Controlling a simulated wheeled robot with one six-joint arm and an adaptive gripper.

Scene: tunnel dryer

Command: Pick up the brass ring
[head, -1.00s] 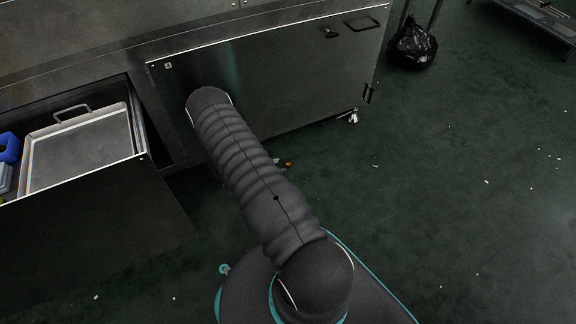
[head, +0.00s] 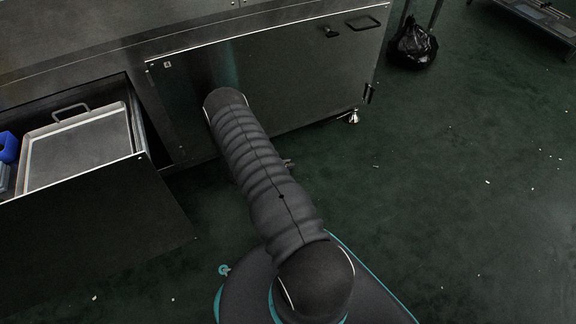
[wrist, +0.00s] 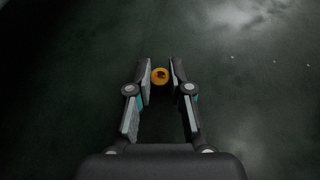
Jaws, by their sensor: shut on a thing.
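The brass ring (wrist: 160,76) shows in the wrist view as a small orange-gold ring with a dark centre. It sits between the tips of my gripper (wrist: 159,79), which is shut on it. In the head view my arm hides the ring and most of the gripper. The dark green floor lies below; how high the ring is above it I cannot tell.
An open drawer (head: 95,225) at the left holds a metal tray (head: 78,152) and a blue item (head: 8,147). A steel cabinet (head: 300,85) stands behind my arm. A black bag (head: 413,46) lies at the back. The floor (head: 470,200) at the right is mostly clear.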

